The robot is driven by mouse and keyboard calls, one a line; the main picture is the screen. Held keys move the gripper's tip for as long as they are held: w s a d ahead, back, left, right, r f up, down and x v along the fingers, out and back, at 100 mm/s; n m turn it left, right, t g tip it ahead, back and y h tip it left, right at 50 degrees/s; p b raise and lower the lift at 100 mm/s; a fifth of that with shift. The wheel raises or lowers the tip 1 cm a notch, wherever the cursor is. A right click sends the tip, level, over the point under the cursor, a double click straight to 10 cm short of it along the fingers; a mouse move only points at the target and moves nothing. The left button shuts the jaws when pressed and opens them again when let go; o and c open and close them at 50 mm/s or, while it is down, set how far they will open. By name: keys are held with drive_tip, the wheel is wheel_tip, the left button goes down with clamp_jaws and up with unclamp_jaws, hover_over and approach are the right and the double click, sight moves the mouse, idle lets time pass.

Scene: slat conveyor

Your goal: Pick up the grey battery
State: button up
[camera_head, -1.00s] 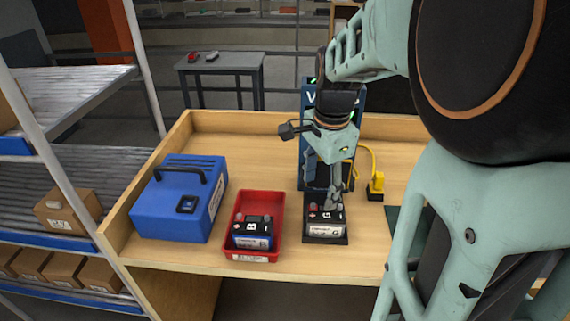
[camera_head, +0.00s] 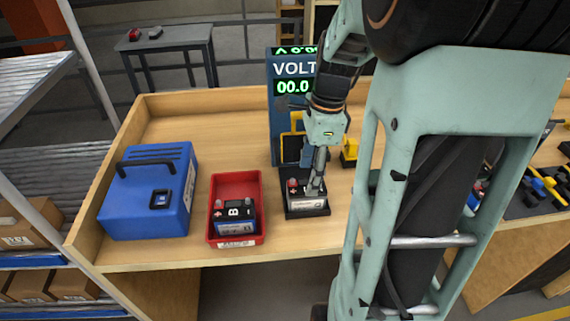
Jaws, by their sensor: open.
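The grey battery (camera_head: 297,199) has a black top, a red terminal and a pale label on its front. It sits upright in a small black tray (camera_head: 304,214) on the wooden bench. My gripper (camera_head: 316,187) points down at the battery from above, with its fingers at the right part of the battery's top. The jaws are open, though the fingers look close together from this angle. They hide part of the battery's top, and I cannot tell whether they touch it.
A red bin (camera_head: 235,184) left of the battery holds a blue battery marked B (camera_head: 236,217). A blue case (camera_head: 150,195) stands further left. A voltmeter (camera_head: 284,110) reading 00.0 stands behind the battery, with a yellow-and-black connector (camera_head: 350,152) nearby. My arm hides the bench to the right.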

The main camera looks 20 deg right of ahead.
drive_tip(key=shift+s+a+f, duration=0.1)
drive_tip(key=shift+a+f, duration=0.05)
drive_tip(key=shift+f, duration=1.45)
drive_tip(key=shift+s+a+f, duration=0.1)
drive_tip(key=shift+a+f, duration=0.05)
drive_tip(key=shift+f, duration=1.4)
drive_tip(key=shift+c, duration=0.6)
clamp_jaws()
drive_tip(key=shift+r, duration=0.15)
